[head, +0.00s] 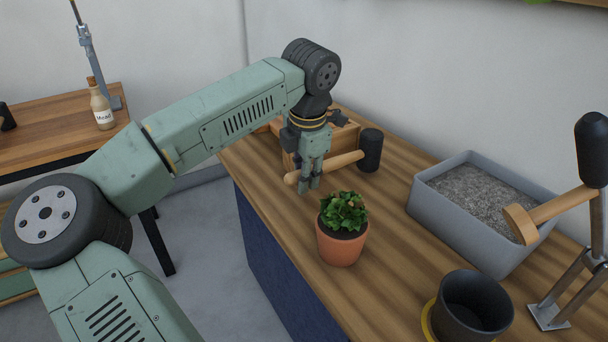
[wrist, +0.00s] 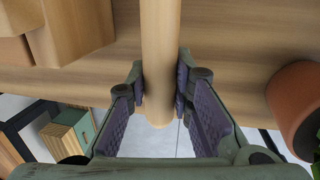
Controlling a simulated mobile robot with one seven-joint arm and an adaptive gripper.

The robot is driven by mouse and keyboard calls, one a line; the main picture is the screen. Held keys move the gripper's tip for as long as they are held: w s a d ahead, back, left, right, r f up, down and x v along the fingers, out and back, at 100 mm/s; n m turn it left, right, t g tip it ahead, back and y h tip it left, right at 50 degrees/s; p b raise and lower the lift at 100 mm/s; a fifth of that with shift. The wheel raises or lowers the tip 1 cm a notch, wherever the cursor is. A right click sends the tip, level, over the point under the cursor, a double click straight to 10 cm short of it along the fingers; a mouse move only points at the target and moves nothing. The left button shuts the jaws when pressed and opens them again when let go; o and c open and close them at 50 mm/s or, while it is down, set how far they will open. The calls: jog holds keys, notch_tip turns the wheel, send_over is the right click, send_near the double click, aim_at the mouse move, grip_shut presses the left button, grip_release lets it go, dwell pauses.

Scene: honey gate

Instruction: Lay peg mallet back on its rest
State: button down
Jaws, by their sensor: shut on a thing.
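The peg mallet has a pale wooden handle (head: 342,160) and a black cylindrical head (head: 370,150). My gripper (head: 309,184) is shut on the handle near its free end, with the head to the right. In the wrist view the handle (wrist: 160,45) runs up between the two finger pads (wrist: 160,88), and the head is out of view. The mallet is over the wooden bench (head: 290,215); I cannot tell how high. A wooden block-like piece (head: 291,145) stands behind my gripper, partly hidden. I cannot tell whether it is the mallet's rest.
A potted plant (head: 341,245) stands close in front of the mallet. A grey tub of grit (head: 425,205), a dark pot (head: 470,305) and a metal stand with a black-ended wooden part (head: 565,290) are to the right. A mead bottle (head: 101,108) is on another table.

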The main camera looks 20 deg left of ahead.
jog(key=shift+b+x, duration=0.85)
jog(key=shift+x, duration=0.1)
dwell(0.6)
jog(key=c, duration=1.3)
grip_release()
jog(key=shift+s+d, duration=0.1)
jog(key=shift+s, duration=0.1)
jog(key=shift+c, duration=0.2)
jog(key=shift+f, duration=0.1)
jog(key=p+v, duration=0.4)
jog(key=v, duration=0.4)
jog(key=shift+p, duration=0.3)
